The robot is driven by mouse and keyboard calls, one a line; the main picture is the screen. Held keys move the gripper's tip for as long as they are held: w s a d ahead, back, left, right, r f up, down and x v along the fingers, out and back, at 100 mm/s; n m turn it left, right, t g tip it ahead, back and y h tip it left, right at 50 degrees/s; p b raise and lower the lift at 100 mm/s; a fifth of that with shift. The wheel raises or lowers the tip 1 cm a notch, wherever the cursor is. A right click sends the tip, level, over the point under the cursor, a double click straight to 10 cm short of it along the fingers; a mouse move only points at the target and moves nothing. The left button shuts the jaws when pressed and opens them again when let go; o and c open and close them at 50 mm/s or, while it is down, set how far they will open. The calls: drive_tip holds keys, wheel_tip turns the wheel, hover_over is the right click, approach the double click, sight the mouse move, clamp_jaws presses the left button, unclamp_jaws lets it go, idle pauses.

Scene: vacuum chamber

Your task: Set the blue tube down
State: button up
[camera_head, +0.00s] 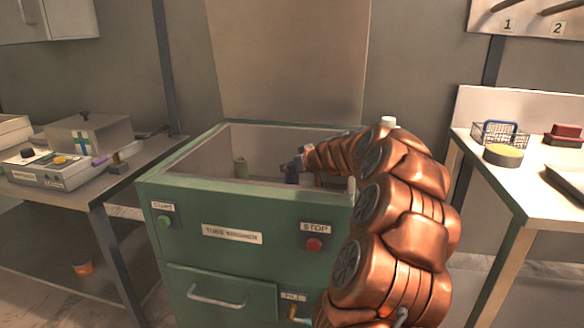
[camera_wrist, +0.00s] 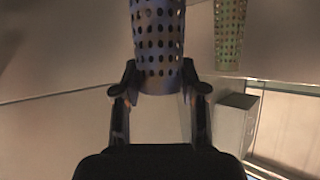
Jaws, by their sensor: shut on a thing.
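My gripper (camera_head: 300,163) reaches into the open basin of the green machine (camera_head: 175,200). It is shut on the blue tube (camera_wrist: 158,40), a perforated cylinder that stands between the two fingers (camera_wrist: 159,78) in the wrist view. In the head view the blue tube (camera_head: 291,176) is small and dark, partly hidden by my gripper and the machine's front wall. I cannot tell whether its lower end touches the basin floor.
The basin's front rim (camera_head: 245,187) and raised lid (camera_head: 290,60) bound the space. A grey block (camera_wrist: 234,122) shows in the wrist view. Left is a bench with a control box (camera_head: 50,172). Right is a table with a wire basket (camera_head: 497,135) and a round yellow-topped thing (camera_head: 502,154).

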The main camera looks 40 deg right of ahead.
drive_tip(key=shift+f, duration=0.2)
drive_tip(key=o, duration=1.2)
drive_tip(key=shift+r, duration=0.1)
drive_tip(key=shift+o, duration=0.2)
drive_tip(key=p+v, duration=0.1)
drive_tip(key=v, duration=0.6)
drive_tip(key=shift+s+r, duration=0.25)
